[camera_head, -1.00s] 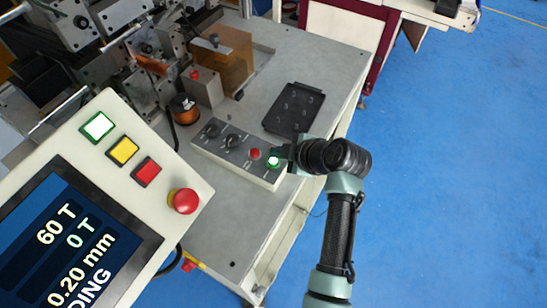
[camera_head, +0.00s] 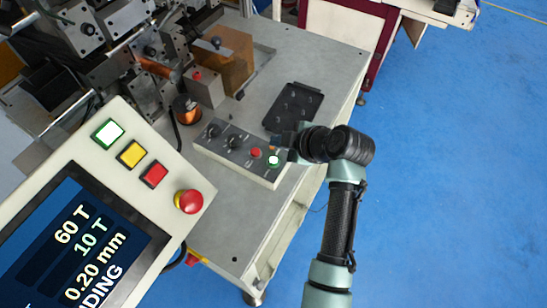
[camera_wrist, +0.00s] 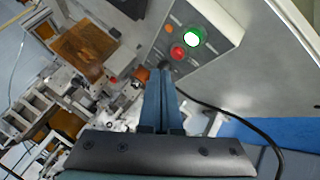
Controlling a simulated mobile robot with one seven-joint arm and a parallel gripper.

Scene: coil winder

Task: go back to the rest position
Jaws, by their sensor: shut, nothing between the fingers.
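My gripper (camera_head: 284,141) is shut and empty, at the right end of the grey control box, just above and beside the lit green button (camera_head: 273,160). In the wrist view, the closed fingers (camera_wrist: 164,72) point toward the box, and the lit green button (camera_wrist: 193,37) lies up and right of the fingertips, apart from them. The red button (camera_wrist: 178,53) is closer to the fingertips. My arm reaches in from the lower right of the head view.
The control box (camera_head: 216,156) has two black knobs. A black tray (camera_head: 293,105) lies behind my gripper. The operator panel (camera_head: 110,185) stands at left, with a red emergency button (camera_head: 188,201). The winding machine fills the upper left. Blue floor (camera_head: 450,170) is clear at right.

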